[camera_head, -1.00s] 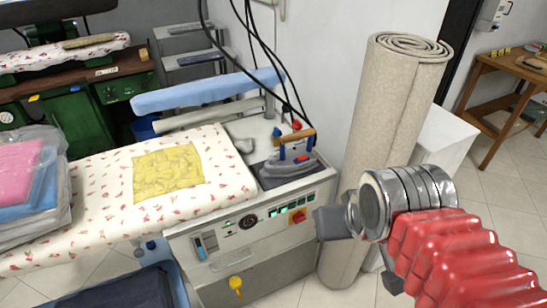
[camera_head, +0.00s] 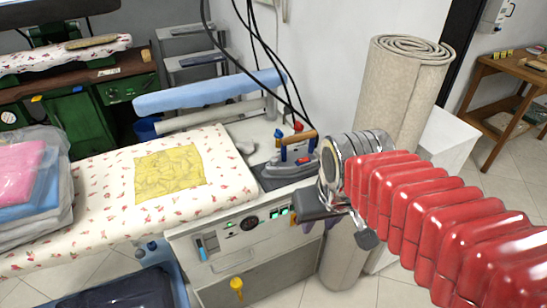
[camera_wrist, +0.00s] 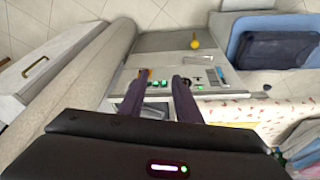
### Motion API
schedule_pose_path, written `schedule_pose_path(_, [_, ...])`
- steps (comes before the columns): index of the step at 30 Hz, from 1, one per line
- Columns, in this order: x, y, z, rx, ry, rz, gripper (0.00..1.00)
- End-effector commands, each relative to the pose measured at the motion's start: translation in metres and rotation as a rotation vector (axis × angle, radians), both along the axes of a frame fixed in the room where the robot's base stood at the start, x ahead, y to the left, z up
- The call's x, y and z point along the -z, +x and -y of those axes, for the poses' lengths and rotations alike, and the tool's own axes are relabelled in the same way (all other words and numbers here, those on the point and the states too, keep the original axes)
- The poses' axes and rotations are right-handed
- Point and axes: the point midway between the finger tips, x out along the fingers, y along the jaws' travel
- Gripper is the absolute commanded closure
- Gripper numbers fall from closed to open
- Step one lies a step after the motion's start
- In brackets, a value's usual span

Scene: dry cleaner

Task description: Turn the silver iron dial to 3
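The silver iron (camera_head: 283,166), with a wooden handle and blue posts, rests on the right end of the ironing station. My gripper (camera_head: 312,222) is in front of the panel's right end, beside the iron, and hides part of the panel. In the wrist view its two dark fingers (camera_wrist: 160,88) are apart, with the panel beyond and nothing clearly held between them.
A yellow knob (camera_head: 237,285) sits low on the panel. A yellow cloth (camera_head: 170,172) lies on the flowered board (camera_head: 100,203). A tall beige roll (camera_head: 395,95) stands close behind my arm. Black cables (camera_head: 262,45) hang over the iron.

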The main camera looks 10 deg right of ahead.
Motion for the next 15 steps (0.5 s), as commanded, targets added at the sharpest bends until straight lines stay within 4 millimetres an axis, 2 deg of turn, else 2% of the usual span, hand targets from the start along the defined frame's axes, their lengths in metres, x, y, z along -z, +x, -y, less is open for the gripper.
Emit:
schedule_pose_path(8, [0.005,0.049,-0.013,-0.161,-0.068,-0.055,0.70])
schedule_pose_path(15, [0.013,0.096,-0.025,-0.383,-0.152,-0.088,0.70])
